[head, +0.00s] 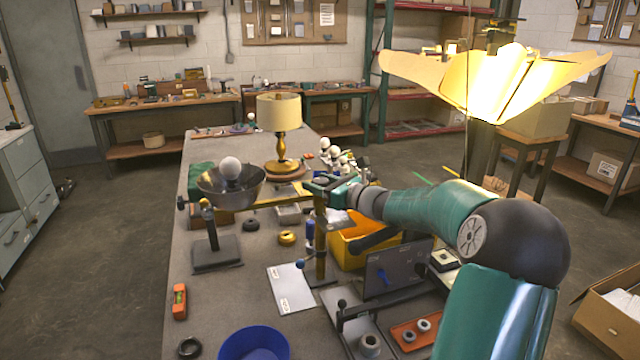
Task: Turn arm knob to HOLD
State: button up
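My arm reaches in from the lower right, and my gripper (318,186) is at the top of an upright brass post (320,240). A horizontal brass bar (282,201) runs left from there towards a grey metal bowl-shaped shade (231,186) holding a white bulb (230,167). The gripper's fingers are small and overlap the post top, so I cannot tell whether they are open or shut on anything. I cannot read a HOLD mark or tell which knob is the arm knob.

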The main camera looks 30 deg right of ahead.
jog(key=c, duration=0.7)
jog(key=shift+m+h, duration=0.3)
jog(key=shift+h, duration=0.3)
jog(key=shift+a+m+t+h, duration=0.1)
jog(key=shift+m+t+h, duration=0.3)
jog(key=shift+m+h, duration=2.2)
jog(key=shift+h, duration=1.3)
jog(key=shift+g+h, duration=0.3)
jog(key=o, duration=1)
jog(key=shift+w, duration=0.1)
jog(key=shift+d, duration=0.2)
